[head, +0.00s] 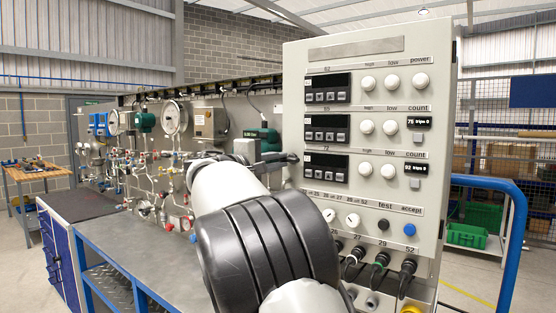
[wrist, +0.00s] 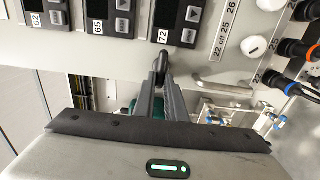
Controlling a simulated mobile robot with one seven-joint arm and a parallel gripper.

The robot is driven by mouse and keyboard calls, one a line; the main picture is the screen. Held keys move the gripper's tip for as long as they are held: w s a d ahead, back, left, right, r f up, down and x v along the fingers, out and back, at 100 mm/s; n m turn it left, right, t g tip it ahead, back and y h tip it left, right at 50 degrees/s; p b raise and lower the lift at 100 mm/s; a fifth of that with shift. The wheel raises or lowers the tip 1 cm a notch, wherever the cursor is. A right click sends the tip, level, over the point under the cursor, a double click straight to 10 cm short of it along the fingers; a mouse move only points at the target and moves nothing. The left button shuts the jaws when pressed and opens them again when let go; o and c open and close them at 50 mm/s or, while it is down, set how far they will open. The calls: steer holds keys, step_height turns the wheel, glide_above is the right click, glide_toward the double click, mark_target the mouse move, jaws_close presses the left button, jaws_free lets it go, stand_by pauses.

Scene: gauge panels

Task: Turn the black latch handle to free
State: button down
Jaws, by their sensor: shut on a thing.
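The black latch handle (wrist: 173,53) is on the edge of the tall grey panel cabinet (head: 440,130), just below the display marked 72 in the wrist view. My gripper (wrist: 163,66) is shut on it, with both finger tips close together at the handle. The fingers and cabinet edge hide much of the handle, so its angle is hard to tell. In the head view my gripper (head: 286,158) reaches the cabinet's left edge from the left, and the handle there is mostly hidden by the dark fingers.
The cabinet front carries dark displays (head: 327,127), white knobs (head: 367,127) and a blue button (head: 409,230). Plugged cables (head: 380,262) hang below. Piping with round gauges (head: 174,117) stands at the left, behind a grey bench (head: 135,245). A blue rail (head: 512,235) is at the right.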

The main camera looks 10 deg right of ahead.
stand_by(0.4)
steer(key=c, duration=1.8)
jaws_free()
steer(key=b+v, duration=0.2)
steer(key=v, duration=1.5)
steer(key=shift+b, duration=0.4)
steer(key=shift+s+a+r, duration=0.1)
steer(key=shift+s, duration=0.05)
